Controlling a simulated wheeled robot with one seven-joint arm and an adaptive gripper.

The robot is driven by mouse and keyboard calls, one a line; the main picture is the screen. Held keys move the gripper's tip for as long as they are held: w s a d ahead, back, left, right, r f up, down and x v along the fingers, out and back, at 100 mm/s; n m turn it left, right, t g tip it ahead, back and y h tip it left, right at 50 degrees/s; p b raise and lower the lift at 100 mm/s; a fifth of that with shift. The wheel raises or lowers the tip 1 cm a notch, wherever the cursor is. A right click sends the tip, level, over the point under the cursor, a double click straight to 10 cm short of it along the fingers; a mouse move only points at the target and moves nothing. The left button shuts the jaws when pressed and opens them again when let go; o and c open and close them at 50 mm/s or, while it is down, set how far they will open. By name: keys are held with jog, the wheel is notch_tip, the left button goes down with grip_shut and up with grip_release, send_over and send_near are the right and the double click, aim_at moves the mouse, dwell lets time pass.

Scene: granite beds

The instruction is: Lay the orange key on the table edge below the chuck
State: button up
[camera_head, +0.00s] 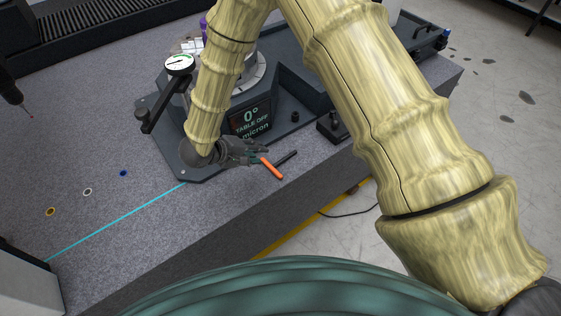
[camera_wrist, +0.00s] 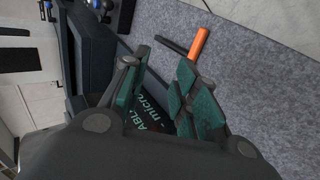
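The orange key (camera_head: 271,168) has an orange handle and a dark bar across it. It lies on the granite near the front edge, just beyond my gripper (camera_head: 262,151). In the wrist view the key (camera_wrist: 199,44) lies outside the right-hand finger. My gripper (camera_wrist: 163,78) is open, with nothing visible between its green-padded fingers. My arm hides part of this unit, and I cannot clearly make out the chuck.
A dial gauge (camera_head: 179,64) stands left of my arm. A small black block (camera_head: 332,127) sits right of the key. Small rings (camera_head: 87,191) and a cyan line (camera_head: 118,222) lie on the open granite (camera_head: 60,130) at left. The bed's front edge drops to the floor.

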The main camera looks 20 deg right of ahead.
notch_tip(320, 180, up, 8)
jog(key=a+p, duration=0.2)
jog(key=p, duration=0.6)
jog(key=shift+s, duration=0.45)
jog(key=shift+f, duration=0.15)
jog(key=s+d+f+m+y+b, duration=0.1)
jog(key=s+d+f+y, duration=0.15)
jog(key=f, duration=0.35)
jog(key=s+d+f+t+y+b, duration=0.1)
jog(key=s+d+f+b, duration=0.1)
jog(key=s+d+f, duration=0.25)
jog(key=s+d+f+m+y+b, duration=0.1)
jog(key=s+d+f, duration=0.15)
jog(key=f, duration=0.45)
jog(key=s+d+f+m+g+y+b, duration=0.1)
jog(key=s+f, duration=0.1)
jog(key=s, duration=0.6)
jog(key=s+d+f+m+g+y, duration=0.1)
jog(key=s+d+f+g+y, duration=0.1)
jog(key=s, duration=0.6)
jog(key=s+d+f+m+g+y+b, duration=0.1)
jog(key=s+d+f+g+y, duration=0.1)
jog(key=s, duration=0.7)
jog(key=shift+d+f+b, duration=0.2)
jog(key=shift+f+b, duration=0.15)
